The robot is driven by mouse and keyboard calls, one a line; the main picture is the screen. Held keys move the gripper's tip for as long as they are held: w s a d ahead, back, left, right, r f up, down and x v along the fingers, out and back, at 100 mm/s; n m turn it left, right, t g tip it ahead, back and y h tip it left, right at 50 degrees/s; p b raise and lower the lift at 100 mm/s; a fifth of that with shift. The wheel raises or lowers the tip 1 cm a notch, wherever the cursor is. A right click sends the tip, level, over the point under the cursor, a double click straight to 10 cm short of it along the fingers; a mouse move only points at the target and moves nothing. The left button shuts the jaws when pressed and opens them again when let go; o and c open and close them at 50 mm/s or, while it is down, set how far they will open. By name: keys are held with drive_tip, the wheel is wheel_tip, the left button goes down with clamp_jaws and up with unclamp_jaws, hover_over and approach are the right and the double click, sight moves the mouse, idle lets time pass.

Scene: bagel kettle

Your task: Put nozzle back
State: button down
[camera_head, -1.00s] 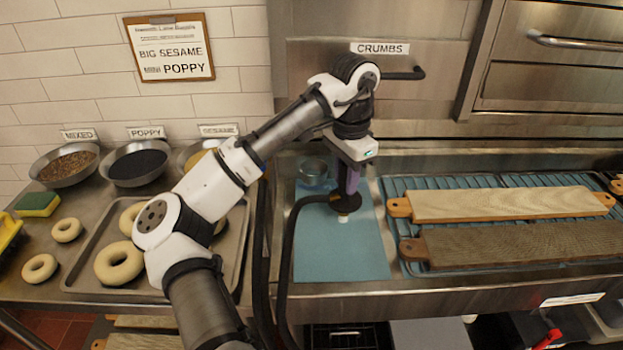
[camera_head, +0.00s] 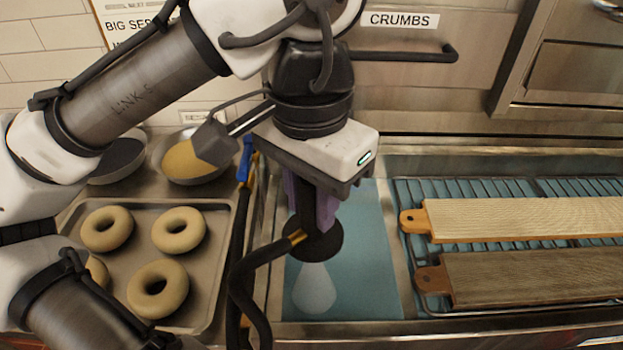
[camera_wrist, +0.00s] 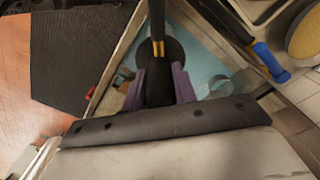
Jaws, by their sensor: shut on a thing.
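The nozzle (camera_head: 318,240) is a dark round head on a black hose (camera_head: 262,262) with a gold-coloured fitting. It hangs over the blue-floored basin. My gripper (camera_head: 311,212), with purple fingers, is shut around the nozzle's body. The wrist view shows the dark nozzle (camera_wrist: 160,86) between both purple fingers of my gripper (camera_wrist: 160,92), with the hose (camera_wrist: 157,22) running to the top edge. A pale, translucent cone (camera_head: 314,290) shows directly below the nozzle head and looks like spray. My wrist hides part of the nozzle's upper body. I cannot make out a holder for the nozzle.
A tray (camera_head: 222,215) of bagels stands left of the basin, with a yellow-filled bowl (camera_head: 188,160) behind it. Two wooden boards (camera_head: 530,218) (camera_head: 540,275) lie on a rack to the right. A bar handle (camera_head: 405,55) juts out below the CRUMBS label.

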drive_tip(key=shift+w, duration=0.1)
drive_tip(key=w+p, duration=0.4)
drive_tip(key=w, duration=1.5)
wheel_tip(320, 180, down, 7)
drive_tip(key=p, duration=0.2)
drive_tip(key=shift+w+r+p, duration=0.2)
drive_tip(key=shift+w+p, duration=0.15)
drive_tip(key=shift+w, duration=0.1)
drive_tip(key=shift+f, duration=0.25)
drive_tip(key=c, duration=1.1)
unclamp_jaws()
drive_tip(key=shift+b, duration=0.55)
wheel_tip(320, 180, up, 14)
drive_tip(key=shift+w+b, duration=0.1)
drive_tip(key=shift+b, duration=0.3)
